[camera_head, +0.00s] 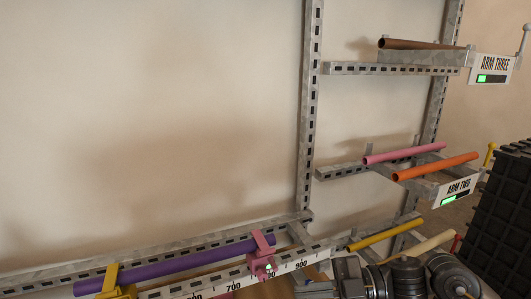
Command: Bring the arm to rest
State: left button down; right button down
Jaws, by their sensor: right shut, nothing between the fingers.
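My right gripper (322,287) is low in the head view, right of the middle, at the end of my dark right arm (408,277). Its fingers point left and are shut with nothing between them. It is beside the right end of the numbered rail, in front of the lower rack. I cannot tell how far it is from the rail. My left gripper is not in view.
A purple pipe (190,263) lies along the rail under yellow (113,283) and pink (262,254) clamps. Rack arms hold brown (420,44), pink (403,154) and orange (436,167) pipes. A yellow pipe (384,235) lies lower. A black crate (505,220) stands right.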

notch_tip(320, 180, down, 8)
jog(key=w+m+t+h, duration=0.3)
jog(key=m+t+h, duration=0.1)
jog(key=m+t, duration=0.65)
jog(key=s+d+f+m+t+h, duration=0.1)
jog(key=s+d+f+m+h, duration=0.3)
jog(key=d+f+m+h, duration=0.35)
jog(key=s+d+f+m+g+h, duration=0.2)
jog(key=s+d+f+m+g, duration=0.15)
jog(key=s+f, duration=0.45)
jog(key=s+d+f+m+g+h, duration=0.3)
jog(key=s+d+f+g, duration=0.2)
jog(key=s, duration=0.7)
notch_tip(320, 180, down, 27)
jog(key=s, duration=0.2)
jog(key=s+d+f+g, duration=0.2)
jog(key=s+d+f, duration=0.1)
jog(key=s+f, duration=1.1)
jog(key=shift+s+f+n, duration=0.25)
jog(key=shift+s+n, duration=0.2)
jog(key=shift+s, duration=0.35)
